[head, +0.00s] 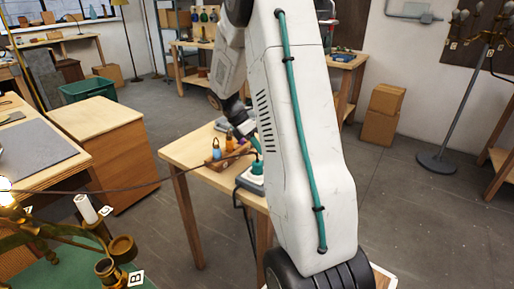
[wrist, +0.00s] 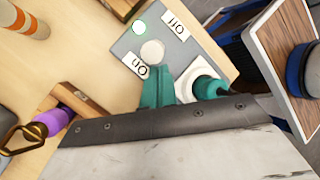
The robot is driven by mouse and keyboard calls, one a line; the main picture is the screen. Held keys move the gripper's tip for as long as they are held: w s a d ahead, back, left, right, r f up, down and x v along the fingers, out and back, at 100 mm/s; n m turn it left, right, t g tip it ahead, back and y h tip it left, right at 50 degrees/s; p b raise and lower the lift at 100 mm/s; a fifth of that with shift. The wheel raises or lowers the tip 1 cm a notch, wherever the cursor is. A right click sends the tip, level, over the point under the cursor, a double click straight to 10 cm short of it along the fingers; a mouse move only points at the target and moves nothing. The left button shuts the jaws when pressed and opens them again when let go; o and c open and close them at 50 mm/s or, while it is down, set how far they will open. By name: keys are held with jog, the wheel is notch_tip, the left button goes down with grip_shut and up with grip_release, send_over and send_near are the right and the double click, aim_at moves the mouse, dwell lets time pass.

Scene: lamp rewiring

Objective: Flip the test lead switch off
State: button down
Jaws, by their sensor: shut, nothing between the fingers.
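The test lead switch is a pale round-capped knob (wrist: 152,52) on a grey box (wrist: 125,48) in the wrist view. The cap sits between the "On" label (wrist: 136,66) and the "Off" label (wrist: 174,25), nearer "On". A teal plug (wrist: 210,87) sits in a white round socket (wrist: 203,68) on the box. In the head view the box (head: 250,181) is partly hidden by my arm.
The box stands on a wooden table (head: 190,152). A wooden holder (wrist: 84,97) with a purple-handled tool (wrist: 52,122) is close on the left. An orange-and-white striped object (wrist: 28,20) is farther left. A wood-topped piece (wrist: 285,55) stands right of the table edge.

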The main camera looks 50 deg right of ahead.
jog(key=shift+s+r+t, duration=0.45)
jog(key=shift+s+t, duration=0.25)
jog(key=shift+t, duration=0.5)
jog(key=shift+s+d+r+t+y, duration=0.1)
jog(key=shift+s+r+t+y, duration=0.15)
jog(key=shift+s+t, duration=0.4)
jog(key=shift+s+d+m+t, duration=0.15)
jog(key=shift+s+t, duration=0.35)
jog(key=shift+t, duration=0.3)
jog(key=shift+s+a+m+t, duration=0.15)
jog(key=shift+s+t, duration=0.35)
jog(key=shift+t, duration=0.25)
jog(key=shift+v, duration=0.85)
jog(key=shift+d, duration=0.25)
jog(key=shift+w, duration=0.1)
